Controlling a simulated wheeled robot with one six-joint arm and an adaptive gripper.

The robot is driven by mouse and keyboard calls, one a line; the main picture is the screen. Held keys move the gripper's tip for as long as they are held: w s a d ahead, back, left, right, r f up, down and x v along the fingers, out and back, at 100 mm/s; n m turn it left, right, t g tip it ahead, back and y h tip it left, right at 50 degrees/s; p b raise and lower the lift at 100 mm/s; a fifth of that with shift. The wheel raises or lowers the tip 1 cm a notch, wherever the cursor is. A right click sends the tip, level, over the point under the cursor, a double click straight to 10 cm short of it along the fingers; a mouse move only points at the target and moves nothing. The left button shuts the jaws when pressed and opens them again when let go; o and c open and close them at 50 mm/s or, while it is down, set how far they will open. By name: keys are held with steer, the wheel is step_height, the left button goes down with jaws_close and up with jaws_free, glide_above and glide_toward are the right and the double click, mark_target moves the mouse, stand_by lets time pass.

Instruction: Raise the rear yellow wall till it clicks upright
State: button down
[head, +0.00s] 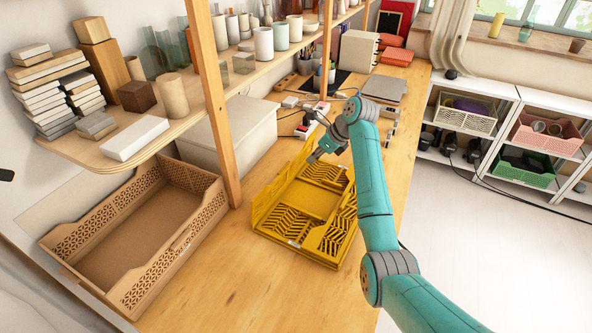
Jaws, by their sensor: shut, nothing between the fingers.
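The yellow folding crate (316,204) rests on the wooden workbench. Its left long wall (277,190) stands up. The far end panel (327,173) appears to lie low, folded inward, with its slotted pattern showing. Slotted panels at the near end (322,238) and right side also look low, though their exact tilt is hard to tell. My gripper (314,158) is shut and empty above the far left corner of the crate, by the top of the left wall. I cannot tell whether it touches the crate. My arm comes in from the lower right and hides part of the crate's right edge.
A brown open crate (133,235) stands at the left. A wooden post (214,100) and a loaded shelf (255,55) rise beside the bench. A pale box (232,132) sits behind the post. Small items and cables (305,115) lie beyond the yellow crate. The near bench is clear.

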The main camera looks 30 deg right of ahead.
mark_target(288, 167)
steer(key=s+r+t+y, duration=0.2)
steer(key=s+t, duration=0.2)
steer(key=s, duration=0.6)
steer(key=x, duration=1)
steer(key=shift+w+d+f, duration=0.15)
steer(key=shift+w+d, duration=0.15)
steer(key=shift+d, duration=0.05)
steer(key=shift+w+a+r, duration=0.15)
steer(key=shift+w+a, duration=0.15)
steer(key=shift+w, duration=0.2)
steer(key=shift+w+a+r, duration=0.15)
steer(key=shift+w+a, duration=0.15)
steer(key=shift+w, duration=0.2)
steer(key=shift+w+a, duration=0.35)
steer(key=shift+w, duration=0.2)
steer(key=shift+r, duration=0.1)
steer(key=shift+w+a+r, duration=0.25)
steer(key=shift+w+a, duration=0.45)
steer(key=shift+w, duration=0.25)
steer(key=shift+d, duration=0.1)
